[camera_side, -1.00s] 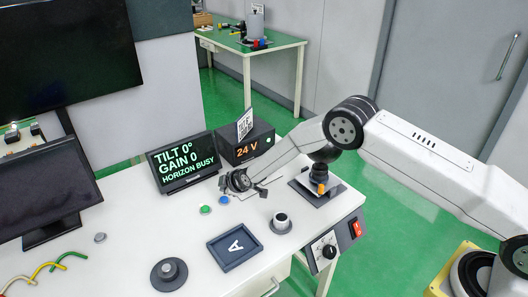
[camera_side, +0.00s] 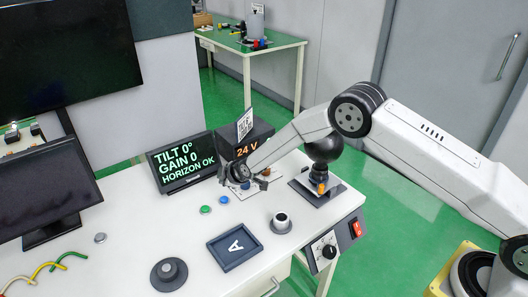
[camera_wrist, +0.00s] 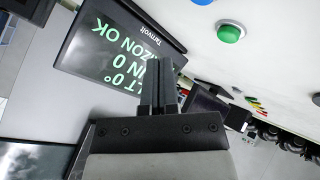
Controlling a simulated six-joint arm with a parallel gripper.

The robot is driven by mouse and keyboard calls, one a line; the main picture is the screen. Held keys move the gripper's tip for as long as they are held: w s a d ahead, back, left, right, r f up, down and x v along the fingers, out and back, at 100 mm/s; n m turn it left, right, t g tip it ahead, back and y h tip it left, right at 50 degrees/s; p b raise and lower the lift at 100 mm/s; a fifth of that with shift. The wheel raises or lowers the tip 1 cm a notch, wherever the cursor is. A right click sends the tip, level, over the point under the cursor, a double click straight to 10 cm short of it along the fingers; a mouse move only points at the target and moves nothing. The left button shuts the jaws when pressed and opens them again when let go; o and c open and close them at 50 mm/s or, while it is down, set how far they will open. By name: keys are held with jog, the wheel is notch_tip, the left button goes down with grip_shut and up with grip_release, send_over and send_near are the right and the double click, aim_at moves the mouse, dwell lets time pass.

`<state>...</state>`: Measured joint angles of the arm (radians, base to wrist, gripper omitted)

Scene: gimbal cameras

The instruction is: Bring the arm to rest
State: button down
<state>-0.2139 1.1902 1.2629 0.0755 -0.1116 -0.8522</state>
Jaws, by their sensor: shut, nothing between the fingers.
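My gripper (camera_side: 262,181) is raised above the back of the white table, in front of the 24 V box. In the wrist view its fingers (camera_wrist: 158,85) are together with nothing between them. The small display (camera_side: 184,163) reads TILT 0°, GAIN 0, HORIZON OK; it also shows in the wrist view (camera_wrist: 118,45), turned over. A green button (camera_side: 205,209) and a blue button (camera_side: 224,200) sit on the table just left of my gripper. The green button also shows in the wrist view (camera_wrist: 230,31).
The 24 V box (camera_side: 247,142) stands behind my gripper. A dark monitor (camera_side: 45,196) stands left.

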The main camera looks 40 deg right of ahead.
jog(key=s+d+r+m+g+h, duration=0.1)
jog(key=s+d+r+m+g, duration=0.15)
jog(key=s+d+r, duration=0.4)
jog(key=s+d+r+m+g, duration=0.1)
jog(key=s+r+m, duration=0.2)
jog(key=s, duration=0.7)
jog(key=s+d+r+m+g+h, duration=0.1)
jog(key=s+d+r+m, duration=0.3)
jog(key=s, duration=0.4)
jog(key=s+d+r+m+g, duration=0.1)
jog(key=s+d+m+g, duration=0.1)
jog(key=s, duration=1.1)
jog(key=shift+d+r, duration=0.3)
jog(key=shift+r, duration=0.05)
dwell(2.1)
